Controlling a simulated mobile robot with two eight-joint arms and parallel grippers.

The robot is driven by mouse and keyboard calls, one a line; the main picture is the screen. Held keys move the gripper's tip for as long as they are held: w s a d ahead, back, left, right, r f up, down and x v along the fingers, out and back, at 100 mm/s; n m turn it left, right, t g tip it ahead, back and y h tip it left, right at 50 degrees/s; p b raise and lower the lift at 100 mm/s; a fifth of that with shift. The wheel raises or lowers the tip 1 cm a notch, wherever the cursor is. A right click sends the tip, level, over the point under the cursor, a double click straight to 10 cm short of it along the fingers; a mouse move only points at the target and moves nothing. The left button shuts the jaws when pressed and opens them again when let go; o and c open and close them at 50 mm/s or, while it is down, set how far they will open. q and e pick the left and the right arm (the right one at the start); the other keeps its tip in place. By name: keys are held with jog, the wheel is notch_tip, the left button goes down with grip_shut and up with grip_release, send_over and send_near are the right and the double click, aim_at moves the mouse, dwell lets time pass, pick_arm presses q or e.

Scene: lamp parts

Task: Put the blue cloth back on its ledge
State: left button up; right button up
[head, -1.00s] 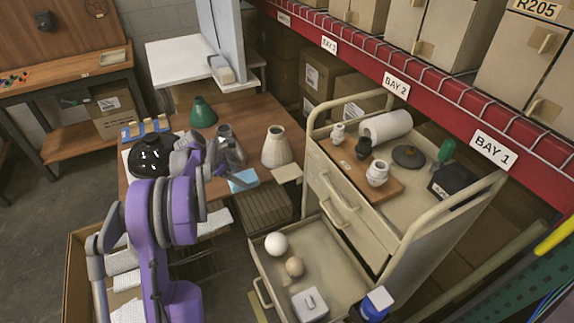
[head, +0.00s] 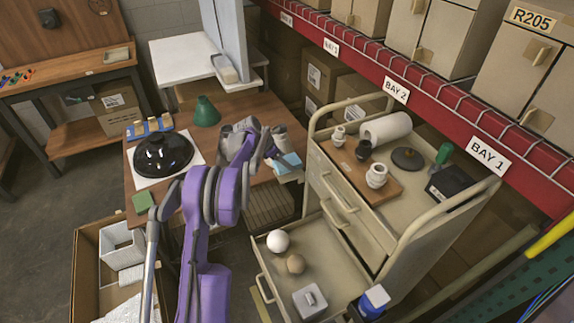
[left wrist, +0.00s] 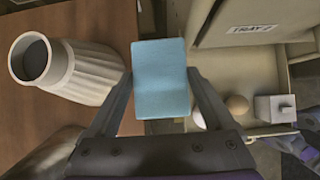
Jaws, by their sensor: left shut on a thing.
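The blue cloth (head: 288,162) is held in my left gripper (head: 274,160) at the right edge of the brown table. In the left wrist view the cloth (left wrist: 160,80) is a flat light-blue piece between the two fingers, which are shut on it. A small pale ledge (head: 292,177) shows partly beneath the cloth at the table's edge. The cloth hides much of it, and I cannot tell whether they touch. My right gripper is not in view.
The beige cart (head: 345,218), with an open drawer holding a white ball (head: 278,241), is close on the right. A black glossy dome (head: 163,154) and green shade (head: 206,111) are farther left.

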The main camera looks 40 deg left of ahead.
pick_arm(q)
jog(key=shift+w+d+f, duration=0.1)
jog(key=shift+w+d, duration=0.15)
jog(key=shift+w, duration=0.2)
notch_tip(320, 180, down, 3)
jog(key=shift+f, duration=0.2)
jog(key=shift+s, duration=0.1)
jog(key=shift+f, duration=0.2)
jog(key=o, duration=1.2)
jog(key=shift+r, duration=0.1)
